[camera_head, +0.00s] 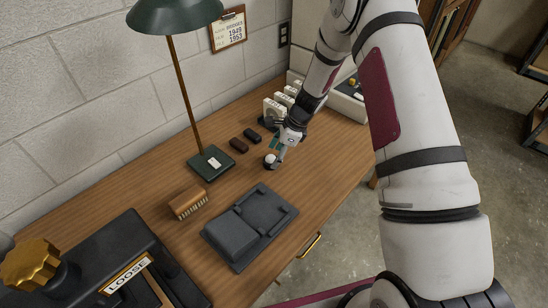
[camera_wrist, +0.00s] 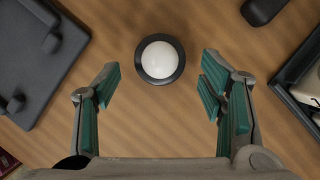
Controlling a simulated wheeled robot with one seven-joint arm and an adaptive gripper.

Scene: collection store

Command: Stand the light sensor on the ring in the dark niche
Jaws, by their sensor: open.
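The light sensor, a white dome in a round black base (camera_wrist: 160,60), stands upright on the wooden desk. It shows small in the head view (camera_head: 270,161), just beside my gripper (camera_head: 278,152). In the wrist view my gripper (camera_wrist: 160,92) is open, its green-padded fingers on either side of the sensor and apart from it. The sensor lies slightly beyond the fingertips in that picture, with bare wood around it. I cannot make out the ring or the dark niche in either view.
A dark grey hinged case (camera_head: 248,226) lies in front. A black press labelled LOOSE (camera_head: 125,270) is front left. Upright cards (camera_head: 273,108) stand behind.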

